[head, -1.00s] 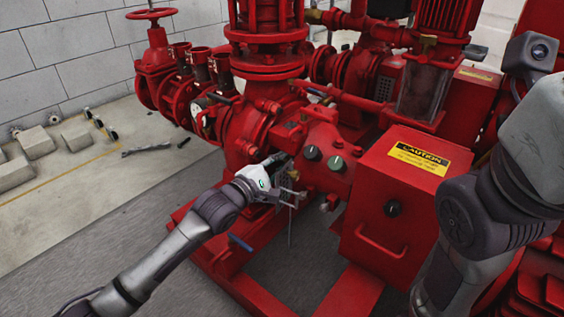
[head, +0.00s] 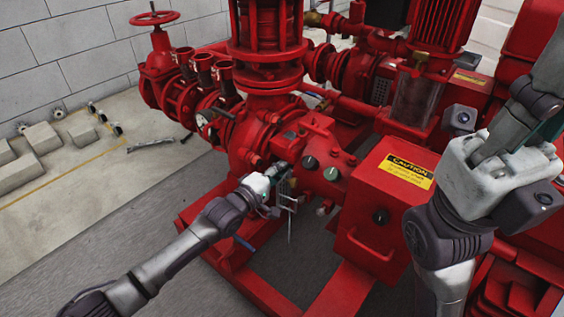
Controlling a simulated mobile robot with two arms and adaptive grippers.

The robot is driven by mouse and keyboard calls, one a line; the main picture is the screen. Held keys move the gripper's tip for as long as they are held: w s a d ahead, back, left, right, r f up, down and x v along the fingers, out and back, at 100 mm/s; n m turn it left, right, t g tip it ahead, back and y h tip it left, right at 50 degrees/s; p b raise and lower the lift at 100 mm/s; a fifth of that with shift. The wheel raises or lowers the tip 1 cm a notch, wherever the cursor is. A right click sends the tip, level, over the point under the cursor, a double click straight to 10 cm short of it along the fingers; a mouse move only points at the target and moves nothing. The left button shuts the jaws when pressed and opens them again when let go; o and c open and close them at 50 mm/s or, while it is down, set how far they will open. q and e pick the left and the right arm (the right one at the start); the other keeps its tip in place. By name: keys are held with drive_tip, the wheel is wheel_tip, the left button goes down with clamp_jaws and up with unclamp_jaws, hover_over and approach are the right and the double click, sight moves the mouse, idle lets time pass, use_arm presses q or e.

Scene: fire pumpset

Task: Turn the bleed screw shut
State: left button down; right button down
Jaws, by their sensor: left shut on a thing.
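A thin rod hangs below the fingers.
A red box with a yellow caution label (head: 410,170) and a handle stands to the right. A red handwheel valve (head: 154,18) is at upper left. Concrete blocks (head: 40,136) lie on the left floor.

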use_arm(q)
drive_tip(key=shift+f+m, duration=0.1)
drive_tip(key=shift+m, duration=0.4)
drive_tip(key=c, duration=1.3)
unclamp_jaws()
drive_tip(key=v, duration=1.2)
